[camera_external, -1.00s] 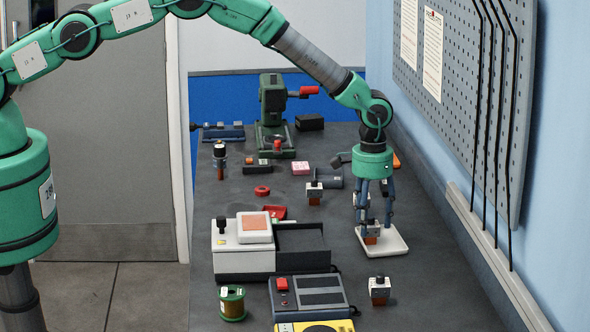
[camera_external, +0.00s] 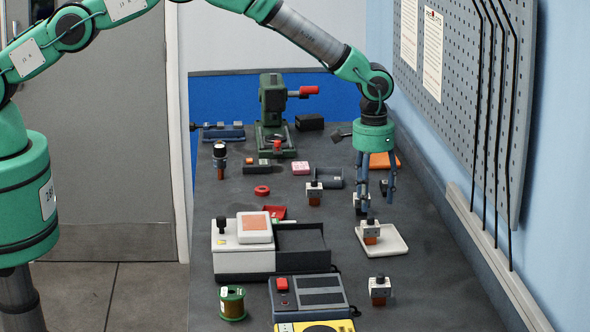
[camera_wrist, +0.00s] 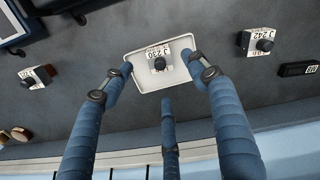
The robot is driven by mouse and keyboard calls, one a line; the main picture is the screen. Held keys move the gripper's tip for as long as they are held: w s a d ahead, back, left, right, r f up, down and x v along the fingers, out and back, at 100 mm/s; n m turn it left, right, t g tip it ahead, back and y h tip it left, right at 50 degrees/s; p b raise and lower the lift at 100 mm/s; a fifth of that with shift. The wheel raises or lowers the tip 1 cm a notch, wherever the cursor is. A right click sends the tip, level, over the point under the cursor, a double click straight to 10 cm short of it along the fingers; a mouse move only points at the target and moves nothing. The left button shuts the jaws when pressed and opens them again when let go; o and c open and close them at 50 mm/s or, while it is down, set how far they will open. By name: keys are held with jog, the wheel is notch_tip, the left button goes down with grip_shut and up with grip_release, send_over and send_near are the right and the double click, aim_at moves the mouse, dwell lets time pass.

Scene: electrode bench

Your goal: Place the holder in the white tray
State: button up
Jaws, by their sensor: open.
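The holder (camera_external: 370,231), a small block with a white label, a dark knob and a brown lower part, stands in the shallow white tray (camera_external: 392,243), toward its left side in the external view. In the wrist view, the holder (camera_wrist: 158,60) is upright with its knob and label inside the tray's rim (camera_wrist: 150,86). My gripper (camera_external: 374,202) is open and empty above the tray, with its fingers spread apart.
Similar holders stand on the bench, one (camera_external: 314,193) left of my gripper and one (camera_external: 379,290) in front of the tray. A white-and-black device (camera_external: 243,257) is left of the tray. The pegboard wall (camera_external: 465,90) rises on the right.

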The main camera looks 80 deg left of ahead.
jog(key=shift+r+b, duration=0.3)
jog(key=shift+r, duration=2.55)
